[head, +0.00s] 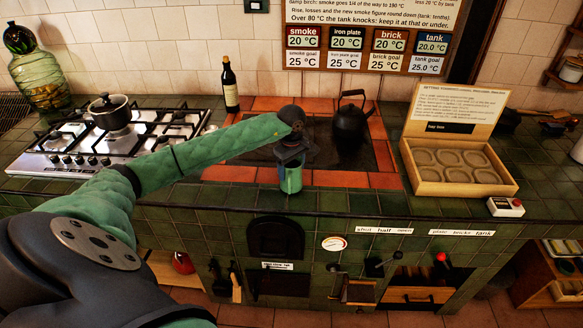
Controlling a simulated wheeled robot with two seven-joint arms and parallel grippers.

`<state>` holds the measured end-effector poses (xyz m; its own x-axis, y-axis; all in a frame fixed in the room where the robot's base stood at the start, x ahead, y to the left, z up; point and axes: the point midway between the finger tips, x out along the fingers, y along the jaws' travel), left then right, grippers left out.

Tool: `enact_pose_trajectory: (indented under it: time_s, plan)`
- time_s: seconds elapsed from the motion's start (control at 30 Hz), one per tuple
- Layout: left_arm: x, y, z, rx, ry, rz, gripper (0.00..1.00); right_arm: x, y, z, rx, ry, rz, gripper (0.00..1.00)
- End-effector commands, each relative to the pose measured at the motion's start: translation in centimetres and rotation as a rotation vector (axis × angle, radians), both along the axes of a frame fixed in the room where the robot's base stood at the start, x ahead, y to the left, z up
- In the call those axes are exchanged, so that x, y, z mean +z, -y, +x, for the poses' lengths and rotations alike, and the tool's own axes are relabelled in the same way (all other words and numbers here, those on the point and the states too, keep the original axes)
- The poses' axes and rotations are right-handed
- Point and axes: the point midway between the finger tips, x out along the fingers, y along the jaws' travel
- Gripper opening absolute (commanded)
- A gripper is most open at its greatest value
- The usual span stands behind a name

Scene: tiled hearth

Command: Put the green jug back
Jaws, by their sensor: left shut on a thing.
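My right gripper is not in view.
A black kettle (350,117) stands on the orange-bordered plate (325,155). A dark bottle (230,85) and a gas hob (65,150) with a pot (110,111) are to the left. An open wooden box (455,165) and a small white device (505,207) are to the right.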

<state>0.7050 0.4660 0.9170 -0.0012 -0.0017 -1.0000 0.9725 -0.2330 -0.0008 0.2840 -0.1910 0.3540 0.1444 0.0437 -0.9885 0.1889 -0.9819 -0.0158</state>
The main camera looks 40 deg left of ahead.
Motion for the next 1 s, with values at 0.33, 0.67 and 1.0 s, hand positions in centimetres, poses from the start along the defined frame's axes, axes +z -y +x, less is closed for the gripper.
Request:
enact_pose_trajectory:
  time_s: [0.33, 0.67, 1.0]
  plan:
    - [-0.9, 0.0, 0.1, 0.0, 0.003, 0.0, 0.25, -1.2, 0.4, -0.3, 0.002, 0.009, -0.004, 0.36]
    - [-1.1, 0.0, 0.1, 0.0, 0.002, 0.001, 0.25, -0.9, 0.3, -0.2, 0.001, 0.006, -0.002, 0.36]
    - [-1.1, 0.0, 0.0, 0.0, 0.001, 0.001, 0.91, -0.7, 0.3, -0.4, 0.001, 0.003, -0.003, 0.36]
